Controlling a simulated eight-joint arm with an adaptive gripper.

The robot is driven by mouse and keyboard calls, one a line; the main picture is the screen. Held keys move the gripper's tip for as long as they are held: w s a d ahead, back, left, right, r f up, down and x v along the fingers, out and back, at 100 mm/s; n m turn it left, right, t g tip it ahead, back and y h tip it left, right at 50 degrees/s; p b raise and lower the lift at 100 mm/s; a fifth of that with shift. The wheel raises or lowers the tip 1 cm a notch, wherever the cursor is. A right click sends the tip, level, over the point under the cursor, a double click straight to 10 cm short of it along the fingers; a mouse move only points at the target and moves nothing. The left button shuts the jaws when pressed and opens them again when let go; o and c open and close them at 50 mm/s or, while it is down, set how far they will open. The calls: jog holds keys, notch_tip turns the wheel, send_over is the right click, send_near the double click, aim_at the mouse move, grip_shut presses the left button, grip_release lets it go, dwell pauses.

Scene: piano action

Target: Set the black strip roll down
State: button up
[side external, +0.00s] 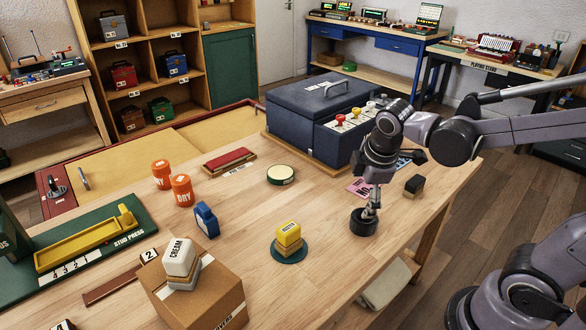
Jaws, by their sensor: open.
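The black strip roll (363,224) is a short, dark, round piece near the right side of the wooden table. It looks flat on the tabletop, though the view does not clearly show its underside. My gripper (371,205) points down directly over it, with slim fingers reaching to the roll's top. The fingers are open; whether they still touch the roll is too small to tell.
A yellow stamp on a green disc (290,254) stands to the left. The blue case (318,100) is behind. The table's right edge is close; bare wood lies in front.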

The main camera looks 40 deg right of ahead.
jog(key=s+a+m+t, duration=0.1)
jog(key=m, duration=0.2)
jog(key=s+a+r+m+t+y, duration=0.1)
jog(key=m, duration=0.3)
jog(key=s+a+r+m+t+y, duration=0.1)
jog(key=m+t, duration=0.1)
jog(key=m, duration=0.1)
jog(key=shift+s+a+r, duration=0.2)
jog(key=shift+a+r, duration=0.05)
dwell(0.8)
